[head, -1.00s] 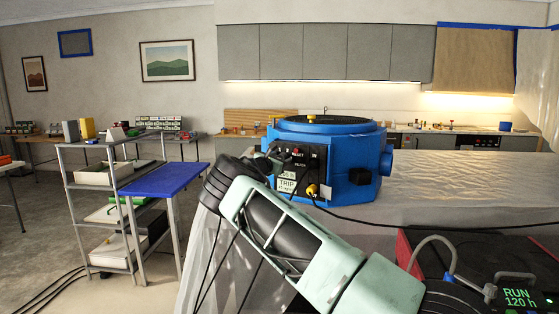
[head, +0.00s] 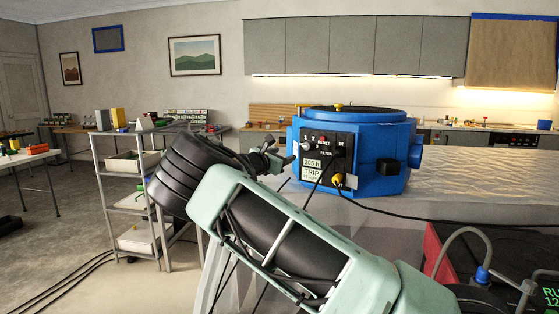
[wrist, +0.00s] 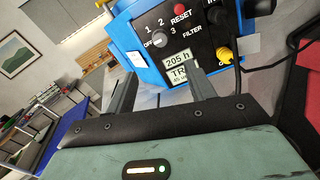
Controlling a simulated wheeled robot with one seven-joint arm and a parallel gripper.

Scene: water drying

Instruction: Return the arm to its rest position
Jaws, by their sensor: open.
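My arm (head: 285,245) reaches up from the bottom right of the head view, bent at a black joint (head: 180,175). My gripper (head: 278,158) is at the left edge of the blue machine's black control panel (head: 327,158). In the wrist view, my gripper (wrist: 163,82) has its two fingers spread with nothing between them. Past the fingertips are the panel's 1-2-3-OFF knob (wrist: 158,40), red RESET button (wrist: 179,9) and labels reading "205 h" and "TRIP". The fingers look apart from the panel.
The blue machine (head: 390,160) stands on a plastic-covered counter (head: 480,185). A black cable (head: 440,212) crosses the counter. A metal shelf rack (head: 103,190) stands left of my arm. A red-sided unit (head: 433,250) is at the lower right. Open floor (head: 60,240) lies at left.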

